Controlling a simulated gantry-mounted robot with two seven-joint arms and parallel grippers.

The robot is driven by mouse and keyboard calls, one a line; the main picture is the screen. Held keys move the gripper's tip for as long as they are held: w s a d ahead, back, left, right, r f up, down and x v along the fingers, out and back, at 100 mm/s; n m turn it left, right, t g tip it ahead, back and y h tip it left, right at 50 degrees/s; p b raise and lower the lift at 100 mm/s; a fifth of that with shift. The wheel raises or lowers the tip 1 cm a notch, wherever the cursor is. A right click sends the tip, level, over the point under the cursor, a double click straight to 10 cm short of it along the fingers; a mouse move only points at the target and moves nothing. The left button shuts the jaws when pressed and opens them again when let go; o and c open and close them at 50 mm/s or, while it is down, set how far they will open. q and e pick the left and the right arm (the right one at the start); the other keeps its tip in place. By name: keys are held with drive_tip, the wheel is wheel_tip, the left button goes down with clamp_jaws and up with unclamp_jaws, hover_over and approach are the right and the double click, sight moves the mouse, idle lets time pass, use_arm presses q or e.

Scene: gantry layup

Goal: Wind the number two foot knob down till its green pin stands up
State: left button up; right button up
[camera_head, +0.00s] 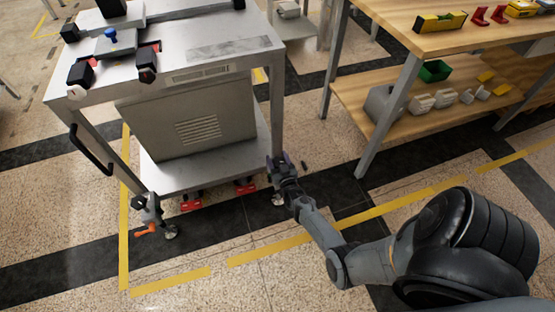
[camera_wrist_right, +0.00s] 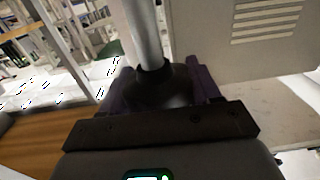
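A grey metal cart (camera_head: 205,48) stands on the speckled floor. My right gripper (camera_head: 285,166) is at the bottom of its front right leg (camera_head: 276,110). In the right wrist view a black foot knob (camera_wrist_right: 160,88) sits around the base of the pale leg (camera_wrist_right: 143,30). The purple fingers of the right gripper (camera_wrist_right: 160,95) lie on both sides of the knob, apparently against it. A foot pad (camera_head: 278,200) shows under the gripper in the head view. I see no green pin and no number on the knob. My left gripper is not in view.
The front left leg ends in a foot fitting (camera_head: 150,208) with an orange handle (camera_head: 145,230). Red parts (camera_head: 245,187) show under the cart. A wooden bench (camera_head: 440,35) with a lower shelf (camera_head: 350,97) stands to the right. The floor in front is clear.

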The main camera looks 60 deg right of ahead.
drive_tip(key=shift+c, duration=1.1)
drive_tip(key=shift+m+g+h, duration=0.7)
drive_tip(key=shift+h, duration=0.1)
drive_tip(key=shift+d+f+m+g+h+b, duration=0.1)
drive_tip(key=shift+m+g+h+b, duration=0.3)
drive_tip(key=shift+m+g+h, duration=0.4)
drive_tip(key=shift+s+g, duration=0.15)
drive_tip(key=shift+g, duration=0.15)
drive_tip(key=o, duration=1)
